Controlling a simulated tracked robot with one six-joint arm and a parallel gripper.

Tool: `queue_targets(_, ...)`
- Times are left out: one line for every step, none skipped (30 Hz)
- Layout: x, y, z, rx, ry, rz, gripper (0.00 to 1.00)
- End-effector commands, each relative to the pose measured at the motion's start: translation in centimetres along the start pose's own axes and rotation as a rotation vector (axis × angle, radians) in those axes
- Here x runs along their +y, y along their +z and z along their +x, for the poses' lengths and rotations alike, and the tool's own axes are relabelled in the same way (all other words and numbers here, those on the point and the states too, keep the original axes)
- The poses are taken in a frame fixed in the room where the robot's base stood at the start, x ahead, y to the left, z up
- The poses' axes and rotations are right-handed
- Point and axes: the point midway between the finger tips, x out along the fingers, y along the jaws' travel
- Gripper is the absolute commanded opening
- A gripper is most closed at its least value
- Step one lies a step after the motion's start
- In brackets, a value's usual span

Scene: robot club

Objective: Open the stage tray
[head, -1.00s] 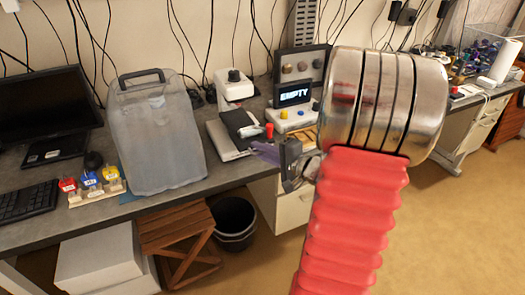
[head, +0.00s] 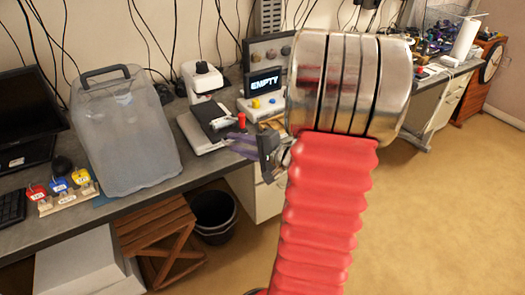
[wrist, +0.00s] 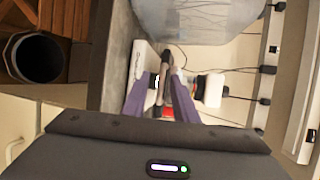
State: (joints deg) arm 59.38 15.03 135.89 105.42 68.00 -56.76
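A low pale device with a flat black top (head: 210,120) lies on the bench; I cannot tell for sure whether it bears the stage tray. A red knob (head: 241,119) shows by its right side. My gripper (head: 232,143), with purple fingers, is just in front of it over the bench's front edge, partly behind my red arm sleeve. In the wrist view the fingers of my gripper (wrist: 165,75) are apart, with a dark part and a bit of red showing beyond the gap. I cannot see contact.
A box reading EMPTY (head: 264,83) stands behind, next to a white knobbed unit (head: 203,78). A large translucent container (head: 125,130) stands left. Coloured tagged blocks (head: 60,188) are at far left. Floor at right is clear.

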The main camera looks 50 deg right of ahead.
Motion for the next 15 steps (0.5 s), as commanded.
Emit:
queue_targets(0.0,-0.1,-0.7,0.004,0.0,0.001,0.26)
queue_targets(0.0,-0.1,-1.0,0.003,0.0,0.001,0.26)
queue_targets(0.0,-0.1,-1.5,0.003,-0.001,0.001,0.26)
queue_targets(0.0,-0.1,-1.9,0.004,-0.001,0.0,0.26)
queue_targets(0.0,-0.1,-2.3,0.004,-0.001,0.0,0.26)
queue_targets(0.0,-0.1,-2.9,0.004,-0.001,0.0,0.26)
queue_targets(0.0,-0.1,-3.2,0.005,-0.001,0.001,0.26)
queue_targets(0.0,-0.1,-3.6,0.004,0.0,0.001,0.26)
queue_targets(0.1,-0.1,-4.2,0.004,0.0,0.002,0.26)
queue_targets(0.1,-0.1,-4.5,0.004,-0.001,0.003,0.26)
queue_targets(0.1,-0.1,-4.9,0.004,0.0,0.002,0.26)
queue_targets(0.1,-0.1,-5.4,0.005,0.0,0.001,0.26)
queue_targets(0.0,-0.1,-5.8,0.005,0.0,0.001,0.26)
queue_targets(0.1,-0.1,-6.1,0.004,0.0,0.001,0.26)
queue_targets(0.1,-0.1,-6.6,0.004,0.0,0.001,0.26)
